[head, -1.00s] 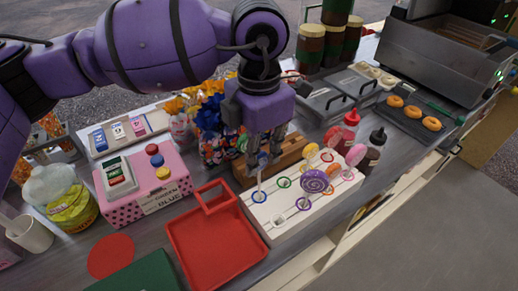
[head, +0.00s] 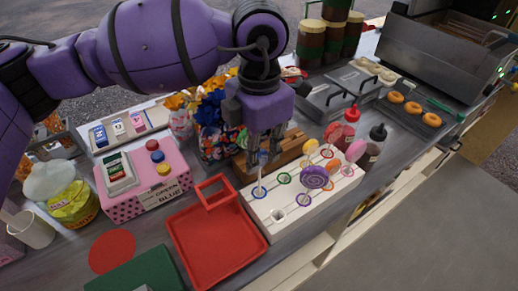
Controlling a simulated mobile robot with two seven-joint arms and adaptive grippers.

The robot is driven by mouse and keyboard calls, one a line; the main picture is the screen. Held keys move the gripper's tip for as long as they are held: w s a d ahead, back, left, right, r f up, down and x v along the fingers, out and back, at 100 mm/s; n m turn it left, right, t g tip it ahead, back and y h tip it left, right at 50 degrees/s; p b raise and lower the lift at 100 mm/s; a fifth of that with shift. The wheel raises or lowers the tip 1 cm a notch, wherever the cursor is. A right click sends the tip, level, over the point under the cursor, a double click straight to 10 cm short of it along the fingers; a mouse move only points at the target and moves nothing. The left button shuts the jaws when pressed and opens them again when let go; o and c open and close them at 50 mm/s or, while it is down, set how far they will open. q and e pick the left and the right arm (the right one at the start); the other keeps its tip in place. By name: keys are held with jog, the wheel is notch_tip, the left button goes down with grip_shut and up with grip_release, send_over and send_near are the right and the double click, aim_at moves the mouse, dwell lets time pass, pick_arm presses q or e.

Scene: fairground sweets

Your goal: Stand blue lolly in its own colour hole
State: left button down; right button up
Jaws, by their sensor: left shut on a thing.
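My left gripper (head: 264,147) is shut on the blue lolly (head: 262,158), whose head is mostly hidden between the fingers. My right gripper is not in view.
A purple swirl lolly (head: 314,177) and several other lollies stand further right on the stand. A green ring (head: 284,179) is empty. A red tray (head: 217,240) is at the near left, a wooden block (head: 292,145) behind, sauce bottles (head: 376,140) to the right.

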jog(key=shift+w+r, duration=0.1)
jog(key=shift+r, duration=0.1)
pick_arm(q)
jog(key=shift+f, duration=0.1)
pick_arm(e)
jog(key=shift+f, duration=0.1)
pick_arm(q)
jog(key=shift+f, duration=0.55)
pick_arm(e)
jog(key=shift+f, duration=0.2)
pick_arm(q)
jog(key=shift+f, duration=0.1)
jog(key=shift+f, duration=0.55)
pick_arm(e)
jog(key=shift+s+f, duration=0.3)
pick_arm(q)
jog(key=shift+f+b, duration=0.1)
jog(key=shift+b, duration=0.2)
